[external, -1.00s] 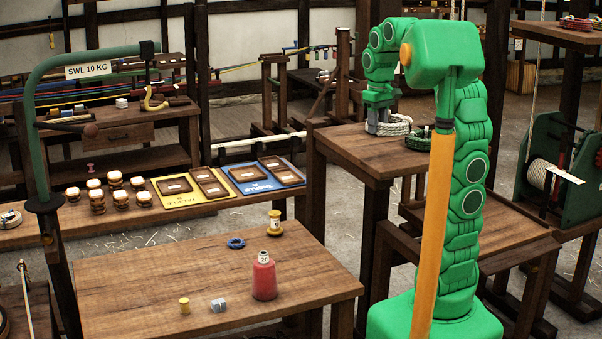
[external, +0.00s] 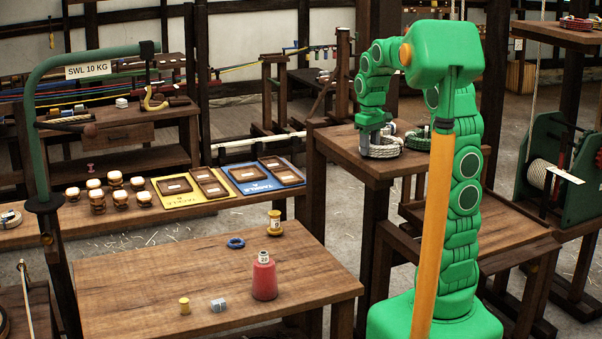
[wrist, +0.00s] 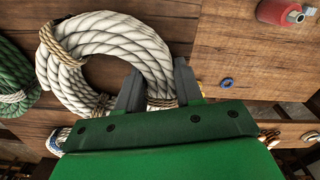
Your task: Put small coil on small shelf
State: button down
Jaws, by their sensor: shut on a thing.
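A white rope coil with tan bindings (external: 384,151) is at the top of the tall wooden stand (external: 345,145), near its front. It fills the upper left of the wrist view (wrist: 84,30). My gripper (external: 377,138) points down at the coil. In the wrist view its two dark fingers (wrist: 160,90) straddle one side of the coil's ring and are shut on it. I cannot tell whether the coil touches the top. A green coil (external: 419,139) lies just right of it, and a small blue coil (external: 236,242) lies on the front table. Which surface is the small shelf is unclear.
The front table (external: 150,270) holds a red bottle (external: 264,277), a yellow spool (external: 275,224), a small brass piece (external: 184,305) and a grey block (external: 218,305). A lower wooden surface (external: 490,240) is behind my arm.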

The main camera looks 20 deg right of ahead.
jog(key=shift+f, duration=0.1)
jog(key=c, duration=0.7)
grip_release()
jog(key=shift+c, duration=0.2)
notch_tip(320, 180, up, 12)
jog(key=s+f+m+g, duration=0.1)
jog(key=s+f, duration=0.9)
jog(key=s, duration=0.4)
jog(key=s+a+f+m, duration=0.1)
jog(key=s+f+m, duration=0.1)
jog(key=s+f, duration=0.8)
jog(key=s, duration=0.5)
jog(key=shift+s+a+f+g, duration=0.15)
jog(key=shift+s+a+g, duration=0.15)
jog(key=shift+g, duration=0.1)
